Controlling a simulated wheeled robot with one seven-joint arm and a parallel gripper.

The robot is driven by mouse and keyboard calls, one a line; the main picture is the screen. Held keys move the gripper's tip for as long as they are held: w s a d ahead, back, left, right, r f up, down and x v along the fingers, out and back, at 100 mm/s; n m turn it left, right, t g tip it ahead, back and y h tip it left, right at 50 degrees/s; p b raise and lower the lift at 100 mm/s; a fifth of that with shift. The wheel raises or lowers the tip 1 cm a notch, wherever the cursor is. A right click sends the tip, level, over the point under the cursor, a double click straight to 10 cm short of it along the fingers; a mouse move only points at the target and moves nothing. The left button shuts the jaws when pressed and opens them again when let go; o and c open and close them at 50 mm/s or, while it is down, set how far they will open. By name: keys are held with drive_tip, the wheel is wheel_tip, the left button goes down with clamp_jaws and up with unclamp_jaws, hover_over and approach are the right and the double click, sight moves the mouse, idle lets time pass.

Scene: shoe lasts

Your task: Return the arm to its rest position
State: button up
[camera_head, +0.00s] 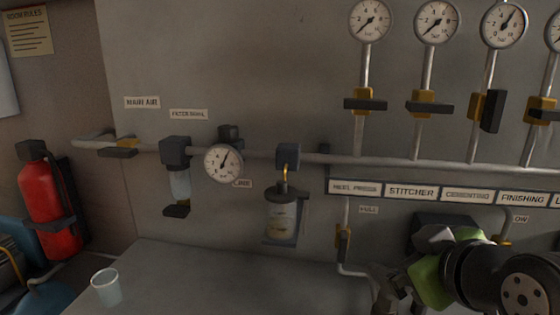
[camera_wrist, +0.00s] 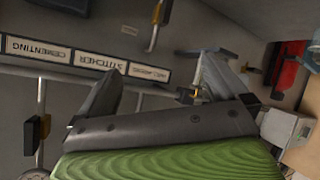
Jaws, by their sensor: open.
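My gripper (camera_head: 384,284) is at the lower right of the head view, in front of the wall below the row of labels. My arm, with green and black parts, runs from it to the right edge. In the wrist view my gripper (camera_wrist: 160,82) shows two spread dark fingers above a green ridged part, with nothing between them. The fingers appear apart from the wall and pipes. The tip ends are small and dim in the head view.
A horizontal pipe (camera_head: 400,162) carries a gauge (camera_head: 223,163), a filter bowl (camera_head: 180,185) and an oiler jar (camera_head: 282,222). Gauges on risers stand above; the valve handle (camera_head: 492,111) is upright, others level. A cup (camera_head: 106,287) stands on the bench (camera_head: 220,285). A fire extinguisher (camera_head: 48,208) hangs left.

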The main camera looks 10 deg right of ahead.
drive_tip(key=s+a+f+m+g, duration=0.2)
drive_tip(key=s+a+f+g, duration=0.15)
drive_tip(key=s+f, duration=0.4)
drive_tip(key=s+a+f+m+g, duration=0.3)
drive_tip(key=s+a+f, duration=0.2)
drive_tip(key=f, duration=0.5)
wheel_tip(320, 180, up, 13)
drive_tip(key=p, duration=1.2)
drive_tip(key=shift+d+p, duration=0.3)
drive_tip(key=shift+d, duration=0.1)
